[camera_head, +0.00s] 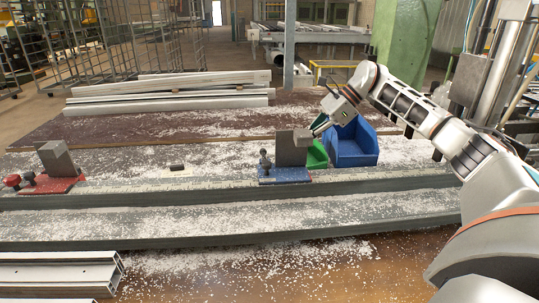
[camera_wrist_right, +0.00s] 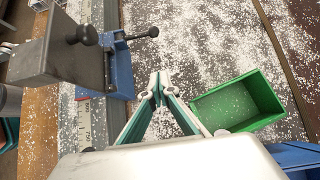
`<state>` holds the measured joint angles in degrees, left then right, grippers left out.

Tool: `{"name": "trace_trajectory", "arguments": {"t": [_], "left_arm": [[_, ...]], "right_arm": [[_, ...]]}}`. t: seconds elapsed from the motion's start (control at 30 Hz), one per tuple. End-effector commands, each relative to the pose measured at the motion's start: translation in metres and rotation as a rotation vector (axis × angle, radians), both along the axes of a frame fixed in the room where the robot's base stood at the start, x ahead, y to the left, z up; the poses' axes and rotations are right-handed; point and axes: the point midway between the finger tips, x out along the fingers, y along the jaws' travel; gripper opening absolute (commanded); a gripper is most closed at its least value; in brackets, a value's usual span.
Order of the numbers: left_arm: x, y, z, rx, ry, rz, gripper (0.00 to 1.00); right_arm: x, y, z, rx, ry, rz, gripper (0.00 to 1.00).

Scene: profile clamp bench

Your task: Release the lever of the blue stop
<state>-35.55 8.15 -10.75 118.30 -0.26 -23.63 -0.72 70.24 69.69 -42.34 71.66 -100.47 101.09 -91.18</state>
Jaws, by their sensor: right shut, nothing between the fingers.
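The blue stop (camera_head: 285,175) sits on the bench rail, with a grey block (camera_head: 293,150) standing on its blue base. A small dark-knobbed handle (camera_head: 264,160) stands at its left side in the head view. In the right wrist view the blue stop (camera_wrist_right: 121,70) is at upper left, with a black-knobbed lever (camera_wrist_right: 152,32) sticking out from the blue part. Another black knob (camera_wrist_right: 86,35) shows over the grey block. My right gripper (camera_wrist_right: 159,76) is shut and empty, apart from the lever. It also shows in the head view (camera_head: 314,130), close to the grey block. My left gripper is not in view.
A green bin (camera_head: 317,156) and a blue bin (camera_head: 355,145) stand right of the stop. A red stop (camera_head: 53,184) with red knobs is at the far left. White profiles (camera_head: 170,90) lie behind.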

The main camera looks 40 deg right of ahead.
Motion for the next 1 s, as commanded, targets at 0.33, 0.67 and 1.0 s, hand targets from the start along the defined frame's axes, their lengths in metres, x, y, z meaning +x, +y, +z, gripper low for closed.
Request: {"name": "trace_trajectory", "arguments": {"t": [0.33, 0.67, 1.0], "left_arm": [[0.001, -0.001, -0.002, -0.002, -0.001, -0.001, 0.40], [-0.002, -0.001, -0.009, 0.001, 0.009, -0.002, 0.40], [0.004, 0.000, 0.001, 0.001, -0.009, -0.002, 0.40]], "right_arm": [[0.006, 0.010, -0.014, 0.001, 0.003, 0.003, 0.00], [0.030, 0.047, -0.061, 0.001, 0.003, 0.003, 0.00], [0.045, 0.070, -0.044, 0.001, -0.004, 0.000, 0.00]]}}
